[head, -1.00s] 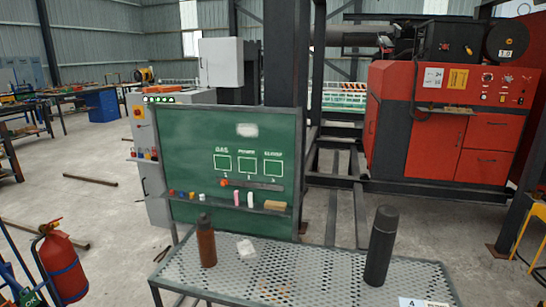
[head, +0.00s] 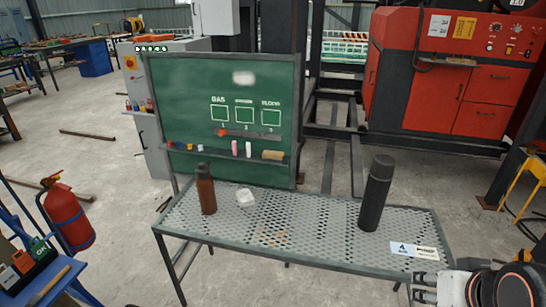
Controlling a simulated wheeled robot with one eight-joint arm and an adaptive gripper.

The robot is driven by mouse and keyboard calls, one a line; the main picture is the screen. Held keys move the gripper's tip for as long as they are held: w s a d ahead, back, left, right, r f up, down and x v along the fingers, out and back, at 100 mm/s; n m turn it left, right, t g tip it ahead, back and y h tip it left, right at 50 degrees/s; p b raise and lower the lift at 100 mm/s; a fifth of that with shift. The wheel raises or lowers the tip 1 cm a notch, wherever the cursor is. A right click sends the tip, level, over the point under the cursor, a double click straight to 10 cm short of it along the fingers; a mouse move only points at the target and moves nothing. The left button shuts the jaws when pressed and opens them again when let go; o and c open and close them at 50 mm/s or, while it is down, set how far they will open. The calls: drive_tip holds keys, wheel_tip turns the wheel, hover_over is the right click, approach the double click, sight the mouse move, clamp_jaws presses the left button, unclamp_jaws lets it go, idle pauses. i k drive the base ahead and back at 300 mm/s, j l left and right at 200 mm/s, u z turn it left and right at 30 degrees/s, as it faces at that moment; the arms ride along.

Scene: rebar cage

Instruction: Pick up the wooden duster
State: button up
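The wooden duster (head: 272,155) looks like a small tan block. It lies at the right end of the ledge (head: 205,151) along the bottom of the green chalkboard (head: 185,100), right of a white stick and a pink stick. The perforated metal table (head: 300,225) stands in front of the board. My gripper (head: 437,290) is at the lower right, beyond the table's front right corner and far from the duster. It is cut off by the picture edge, and its finger opening cannot be made out.
On the table stand a brown bottle (head: 206,190), a crumpled white item (head: 245,198) and a tall black flask (head: 375,195). A label card (head: 414,251) is at the front right. A red extinguisher (head: 68,215) stands left. The table's middle is mostly clear.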

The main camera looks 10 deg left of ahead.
sight(268, 155)
drive_tip(key=i+j+u, duration=0.3)
drive_tip(key=i+j, duration=0.4)
drive_tip(key=j, duration=0.35)
drive_tip(key=i+j+u, duration=0.25)
drive_tip(key=i+j, duration=0.6)
